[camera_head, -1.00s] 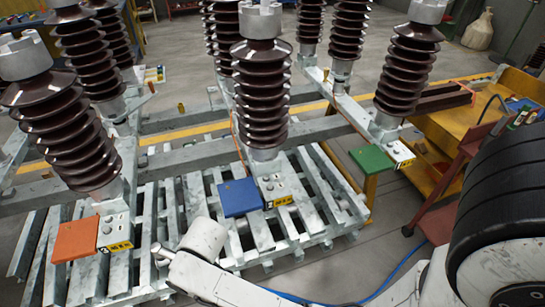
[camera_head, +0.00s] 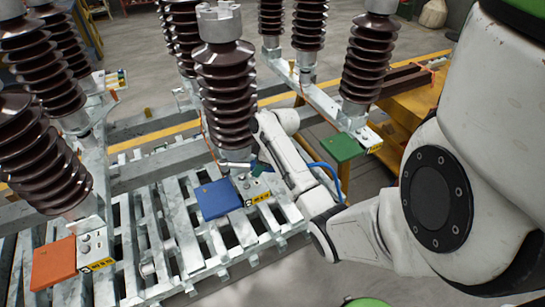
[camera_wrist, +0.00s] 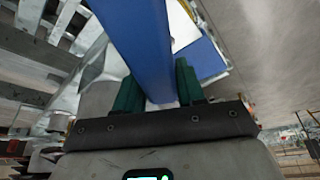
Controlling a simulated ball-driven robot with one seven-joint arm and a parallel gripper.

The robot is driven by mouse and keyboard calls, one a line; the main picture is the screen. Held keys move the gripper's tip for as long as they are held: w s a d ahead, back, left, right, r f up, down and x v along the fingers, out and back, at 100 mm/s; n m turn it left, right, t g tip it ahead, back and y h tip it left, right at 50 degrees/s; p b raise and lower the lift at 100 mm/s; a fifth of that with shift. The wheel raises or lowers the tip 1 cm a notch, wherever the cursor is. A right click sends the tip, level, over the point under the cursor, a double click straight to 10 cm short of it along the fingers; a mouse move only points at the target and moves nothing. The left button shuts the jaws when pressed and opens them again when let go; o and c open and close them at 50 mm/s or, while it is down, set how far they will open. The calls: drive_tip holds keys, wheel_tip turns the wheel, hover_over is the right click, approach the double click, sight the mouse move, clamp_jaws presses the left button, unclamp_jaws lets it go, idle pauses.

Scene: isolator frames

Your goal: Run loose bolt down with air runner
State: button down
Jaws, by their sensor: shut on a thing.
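My gripper (camera_head: 258,166) is at the foot of the middle brown insulator (camera_head: 228,95), just behind the blue plate (camera_head: 219,199). In the wrist view its green fingers (camera_wrist: 160,92) are shut on a long blue bar-shaped tool (camera_wrist: 135,40), which I take to be the air runner. The tool runs up and out of the wrist view, so its working end is hidden there. Bolt heads show on the middle metal foot (camera_head: 250,186), beside the yellow label (camera_head: 262,197). I cannot tell which bolt is loose, or whether the tool touches one.
An orange plate (camera_head: 53,263) lies by the left foot and a green plate (camera_head: 343,148) by the right one. Several insulators stand close around my arm. The slatted metal grating (camera_head: 165,245) has open gaps. A blue hose (camera_head: 327,170) runs beside my arm. A yellow bench (camera_head: 405,105) stands behind right.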

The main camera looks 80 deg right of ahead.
drive_tip(key=s+d+f+b, duration=0.2)
drive_tip(key=s+d+b, duration=0.1)
drive_tip(key=s, duration=0.1)
drive_tip(key=shift+d+f+b, duration=0.3)
drive_tip(key=shift+d+f, duration=0.05)
idle(0.3)
drive_tip(key=shift+s+p, duration=0.15)
drive_tip(key=shift+p, duration=0.2)
idle(0.7)
drive_tip(key=shift+f+b, duration=0.75)
drive_tip(key=shift+f, duration=0.4)
idle(0.4)
drive_tip(key=shift+f, duration=0.45)
idle(3.0)
drive_tip(key=shift+r+p, duration=0.1)
drive_tip(key=shift+p, duration=0.2)
wheel_tip(320, 180, up, 7)
drive_tip(key=p, duration=0.5)
drive_tip(key=shift+p, duration=0.3)
